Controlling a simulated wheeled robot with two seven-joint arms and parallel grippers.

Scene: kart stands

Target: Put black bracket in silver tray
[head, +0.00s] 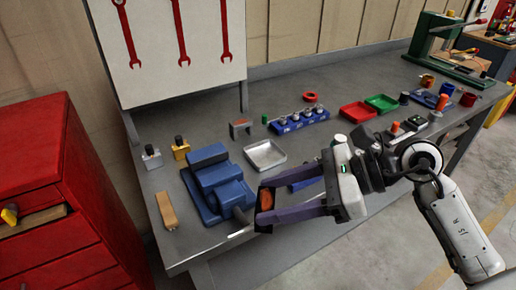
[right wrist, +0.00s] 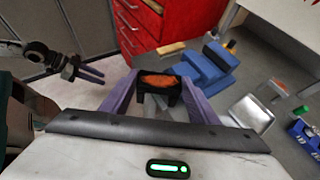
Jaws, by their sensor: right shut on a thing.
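My right gripper (head: 262,208) reaches in from the right in the head view, its purple fingers shut on the black bracket (head: 265,199). The black bracket, with an orange-brown face, also shows between the fingertips in the right wrist view (right wrist: 160,97). It is held in front of the blue vise, apart from the silver tray. The silver tray (head: 265,154) is a shallow square dish on the bench, empty, behind the gripper; it also shows in the right wrist view (right wrist: 250,110). My left gripper (right wrist: 91,76) shows small at the left of the right wrist view; its opening is unclear.
The blue vise (head: 212,178) stands left of the silver tray. A grey bracket-like piece (head: 240,128) and a blue holder (head: 299,122) stand behind it. Red (head: 358,112) and green (head: 381,103) trays lie to the right. A red cabinet (head: 60,200) stands left.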

